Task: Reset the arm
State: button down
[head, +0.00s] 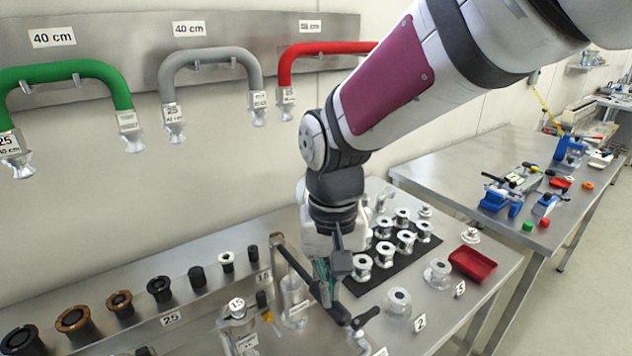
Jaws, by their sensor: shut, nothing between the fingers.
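My arm comes in from the upper right and bends down over the steel bench (463,312). My gripper (330,285) points down, shut and with nothing seen between its fingers. It is in front of a black mat (430,243) with several silver flanged fittings, and close to a dark bar with a black handle (366,318). I cannot tell whether the fingers touch the bar. My wrist hides part of the bench behind it.
Green (70,70), grey (210,52) and red hoses (318,48) hang on the wall. Black and brown rings (75,320) line a ledge at left. A red tray (472,262) lies right of the mat. A second table (465,185) with blue clamps stands at right, beside open floor.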

jog(key=shift+r, duration=0.15)
dwell(0.4)
jog(key=s+d+r+t, duration=0.2)
jog(key=s+d+r, duration=0.3)
jog(key=d, duration=0.3)
jog(key=s+d+r+t, duration=0.3)
jog(key=s+d+r, duration=0.2)
jog(key=d, duration=0.3)
jog(key=shift+s+d+r+m, duration=0.15)
jog(key=shift+s+m, duration=0.25)
jog(key=shift+s, duration=0.4)
